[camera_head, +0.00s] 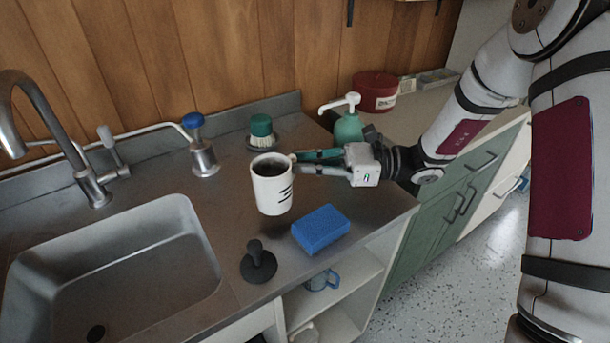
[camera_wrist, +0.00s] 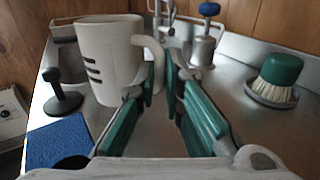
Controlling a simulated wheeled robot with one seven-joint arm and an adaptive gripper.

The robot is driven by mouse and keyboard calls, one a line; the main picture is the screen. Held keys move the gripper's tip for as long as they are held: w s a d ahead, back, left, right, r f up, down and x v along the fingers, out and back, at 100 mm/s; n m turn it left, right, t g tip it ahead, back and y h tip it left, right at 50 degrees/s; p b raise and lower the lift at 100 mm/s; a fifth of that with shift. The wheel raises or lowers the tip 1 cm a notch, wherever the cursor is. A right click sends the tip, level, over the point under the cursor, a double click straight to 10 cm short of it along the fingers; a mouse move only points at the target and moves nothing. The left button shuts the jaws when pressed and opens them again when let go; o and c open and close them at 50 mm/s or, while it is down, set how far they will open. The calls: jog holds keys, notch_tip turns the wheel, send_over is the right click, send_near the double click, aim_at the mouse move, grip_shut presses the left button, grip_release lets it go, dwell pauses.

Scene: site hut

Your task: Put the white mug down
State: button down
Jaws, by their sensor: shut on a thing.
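The white mug (camera_head: 272,187) has dark marks on its side and is upright. My gripper (camera_head: 296,163) reaches in from the right and is shut on the mug's handle side. In the wrist view the mug (camera_wrist: 110,60) is at the upper left, and its handle (camera_wrist: 150,58) meets the fingertips of my gripper (camera_wrist: 163,72). The mug appears to be above the steel counter (camera_head: 225,215), behind the blue sponge; whether its base touches the counter I cannot tell for sure.
A blue sponge (camera_head: 320,229) and a black plunger-like stopper (camera_head: 258,262) are near the counter's front edge. A green brush (camera_head: 261,131), a blue-topped dispenser (camera_head: 200,147) and a green pump bottle (camera_head: 348,126) stand behind. The sink (camera_head: 130,262) is at left.

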jog(key=shift+w+a, duration=0.1)
jog(key=shift+w, duration=0.15)
jog(key=shift+w+f, duration=0.15)
jog(key=shift+f, duration=1.65)
jog(key=shift+f+b, duration=0.1)
jog(key=shift+b, duration=0.2)
jog(key=c, duration=1.7)
grip_release()
